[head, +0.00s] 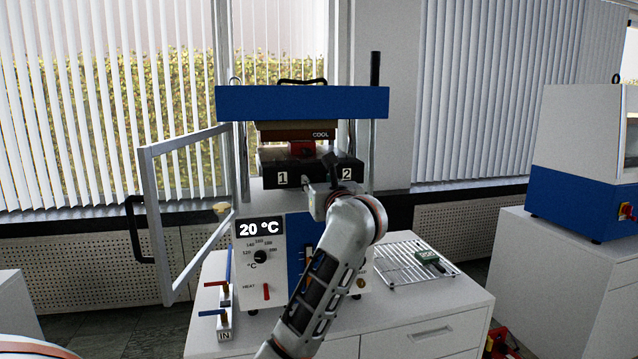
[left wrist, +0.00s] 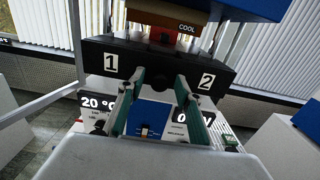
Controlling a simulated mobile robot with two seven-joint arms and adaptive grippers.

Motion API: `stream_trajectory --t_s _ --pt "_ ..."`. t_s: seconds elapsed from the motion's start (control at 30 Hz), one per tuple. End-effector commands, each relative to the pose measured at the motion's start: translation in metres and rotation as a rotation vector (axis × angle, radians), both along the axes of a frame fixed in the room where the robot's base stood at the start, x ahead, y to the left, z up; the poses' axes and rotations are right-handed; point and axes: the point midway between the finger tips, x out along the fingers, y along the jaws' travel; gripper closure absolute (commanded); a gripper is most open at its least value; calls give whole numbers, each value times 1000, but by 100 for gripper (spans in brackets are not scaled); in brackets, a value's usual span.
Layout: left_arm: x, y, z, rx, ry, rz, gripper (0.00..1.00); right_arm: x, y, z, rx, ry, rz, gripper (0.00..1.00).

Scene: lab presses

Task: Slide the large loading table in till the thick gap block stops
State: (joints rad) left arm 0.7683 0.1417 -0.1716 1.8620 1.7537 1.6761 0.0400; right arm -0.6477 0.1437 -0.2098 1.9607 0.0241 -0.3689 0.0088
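The black loading table (head: 270,172) carries white plates marked 1 and 2 on its front and sits in the press below the brown plate marked COOL (head: 295,134). Its front face (left wrist: 228,72) fills the upper left wrist view. A red block (head: 302,148) shows above the table in the middle; I cannot tell whether it is the thick gap block. It also shows in the left wrist view (left wrist: 166,38). My left gripper (left wrist: 160,76) is open, its two green fingers apart before the table front between the numbers. I cannot tell whether they touch it. My right gripper is not in view.
The press's framed guard door (head: 160,225) stands open at the left. The lower housing (head: 262,285) shows 20 °C. A wire rack (head: 400,262) with a small green device (head: 428,257) lies right of the press on the white cabinet (head: 455,305). Another blue-white machine (head: 570,190) stands far right.

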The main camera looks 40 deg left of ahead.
Motion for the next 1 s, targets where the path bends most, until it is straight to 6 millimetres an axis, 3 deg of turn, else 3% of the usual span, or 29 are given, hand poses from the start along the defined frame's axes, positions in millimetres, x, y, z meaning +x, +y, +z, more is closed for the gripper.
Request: stream_trajectory --t_s 0.17,0.6,1.0 --pt "-12 -17 -1 -2 -1 -5 65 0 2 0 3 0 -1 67" --pt "-66 -79 0 -1 0 -3 65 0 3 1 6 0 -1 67" --pt "-77 -90 0 0 0 0 65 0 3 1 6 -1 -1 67"
